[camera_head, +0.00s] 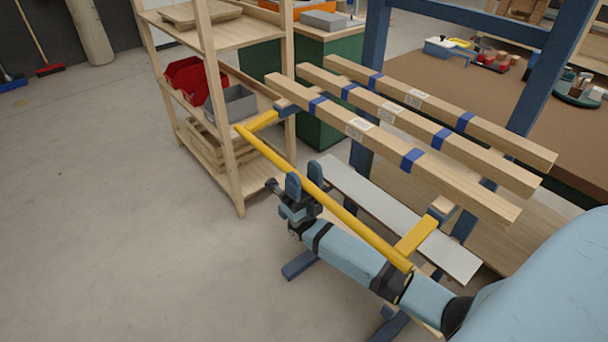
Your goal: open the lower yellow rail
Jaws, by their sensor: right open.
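One yellow rail (352,223) runs slantwise from the upper left to the lower right in the head view. A short yellow arm at each end joins it toward the blue frame. My right gripper (304,178) is at the rail, left of its middle. Its two blue fingers stand on either side of the rail, one on the near side and one on the far side. The jaws are open, and I cannot tell whether a finger touches the rail. My right arm passes below the rail and hides part of what lies under it. My left gripper is not in view.
Wooden beams (430,125) with blue bands lie above and behind the rail. A pale board (400,220) is below them. A wooden shelf (232,160) with red and grey bins stands at the left end of the rail.

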